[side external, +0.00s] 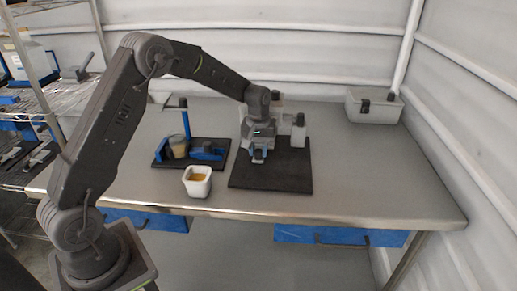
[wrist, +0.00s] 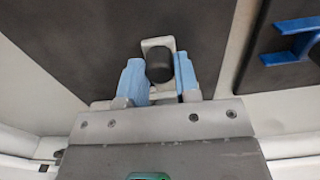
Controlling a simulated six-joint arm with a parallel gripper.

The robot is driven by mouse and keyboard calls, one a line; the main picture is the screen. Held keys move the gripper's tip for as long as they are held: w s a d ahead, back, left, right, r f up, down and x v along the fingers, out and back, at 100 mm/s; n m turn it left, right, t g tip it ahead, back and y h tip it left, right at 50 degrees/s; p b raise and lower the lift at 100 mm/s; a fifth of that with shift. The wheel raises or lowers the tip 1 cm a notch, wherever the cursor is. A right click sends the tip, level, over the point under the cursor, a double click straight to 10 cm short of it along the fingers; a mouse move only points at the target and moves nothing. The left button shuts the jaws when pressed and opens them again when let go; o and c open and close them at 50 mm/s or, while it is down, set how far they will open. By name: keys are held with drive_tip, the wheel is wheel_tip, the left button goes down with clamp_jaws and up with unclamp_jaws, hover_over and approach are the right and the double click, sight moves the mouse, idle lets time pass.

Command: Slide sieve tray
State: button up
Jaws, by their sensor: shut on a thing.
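My gripper (side external: 258,156) is low over a dark mat (side external: 285,181) on the steel table. In the wrist view, its blue fingers (wrist: 160,68) are shut on a black knob (wrist: 159,67) with a pale tab (wrist: 158,43) behind it. This looks like a handle; the tray body it may belong to cannot be made out. In the side view, a pale upright unit (side external: 297,133) with dark caps stands at the back of the mat, partly hidden by my wrist.
A white cup (side external: 197,181) with tan contents stands left of the mat. Another dark mat (side external: 217,164) holds a blue post (side external: 185,122), a jar and blue parts. A pale bin (side external: 388,111) sits at the back right. The table's right side is clear.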

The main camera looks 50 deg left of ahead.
drive_tip(key=shift+s+d, duration=3.3)
drive_tip(key=shift+s, duration=0.1)
drive_tip(key=o, duration=0.6)
drive_tip(key=shift+r, duration=0.1)
wheel_tip(320, 180, up, 7)
drive_tip(key=shift+f, duration=0.1)
